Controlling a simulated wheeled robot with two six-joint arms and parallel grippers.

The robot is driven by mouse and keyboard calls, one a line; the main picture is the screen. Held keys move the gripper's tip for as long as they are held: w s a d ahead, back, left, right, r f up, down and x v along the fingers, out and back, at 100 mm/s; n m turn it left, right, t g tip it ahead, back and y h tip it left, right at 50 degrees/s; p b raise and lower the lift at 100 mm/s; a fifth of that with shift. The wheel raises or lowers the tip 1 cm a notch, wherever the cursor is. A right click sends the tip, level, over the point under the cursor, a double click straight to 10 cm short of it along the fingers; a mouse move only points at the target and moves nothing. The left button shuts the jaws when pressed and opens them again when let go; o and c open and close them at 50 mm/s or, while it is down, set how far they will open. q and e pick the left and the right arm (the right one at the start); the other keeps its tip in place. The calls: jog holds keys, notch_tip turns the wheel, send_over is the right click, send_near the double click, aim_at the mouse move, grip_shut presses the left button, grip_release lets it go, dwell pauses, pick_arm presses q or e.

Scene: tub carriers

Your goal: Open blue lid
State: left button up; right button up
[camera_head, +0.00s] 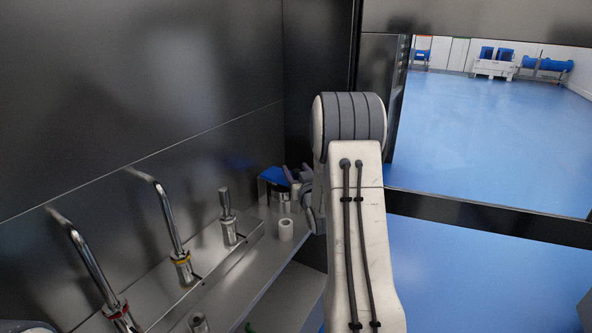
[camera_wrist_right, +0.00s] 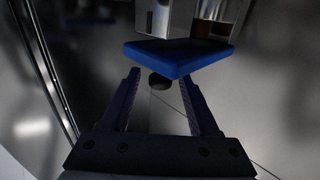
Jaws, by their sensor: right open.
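The blue lid (camera_head: 272,174) is a small flat plate at the far end of the metal shelf, partly hidden by my right gripper. In the right wrist view the blue lid (camera_wrist_right: 178,57) is large, just beyond the fingertips. My right gripper (camera_head: 292,178) is beside the lid at its right. In its wrist view the two fingers (camera_wrist_right: 160,78) stand apart with nothing held between them. A dark round knob (camera_wrist_right: 158,81) shows between the fingertips, below the lid's edge. I cannot tell whether the fingers touch the lid. My left gripper is not in view.
Metal taps with a yellow ring (camera_head: 181,258) and a red ring (camera_head: 117,309) stand at the left. A dark wall (camera_head: 140,80) bounds the left; open blue floor (camera_head: 490,130) lies right.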

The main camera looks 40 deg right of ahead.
grip_shut()
dwell(1.5)
